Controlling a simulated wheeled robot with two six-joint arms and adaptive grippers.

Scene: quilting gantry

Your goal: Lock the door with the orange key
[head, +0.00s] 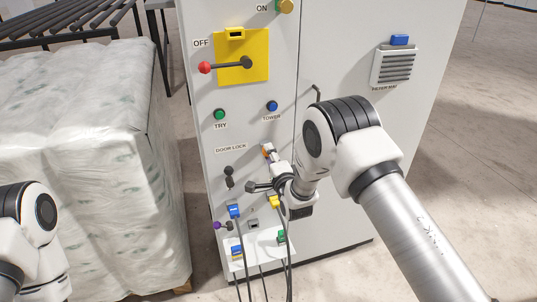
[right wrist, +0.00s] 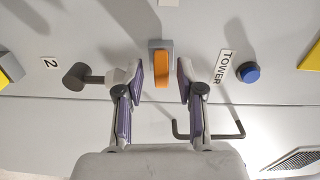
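The orange key (right wrist: 161,68) sits upright against a grey holder on the cabinet front in the right wrist view. In the head view its orange part (head: 266,152) shows just beyond my right gripper (head: 273,167). The right gripper, seen at its fingertips in the right wrist view (right wrist: 160,78), is open. One finger stands on each side of the key, with a visible gap on both sides. The DOOR LOCK label (head: 231,149) is on the cabinet, with a dark knob (head: 228,178) below it. My left gripper is outside the head view.
The grey cabinet (head: 345,200) carries a yellow switch plate (head: 259,45) with a red-tipped lever, a green TRY button (head: 219,114) and a blue TOWER button (head: 272,106). Plugs with hanging cables sit below. A wrapped pallet load (head: 85,150) stands at left.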

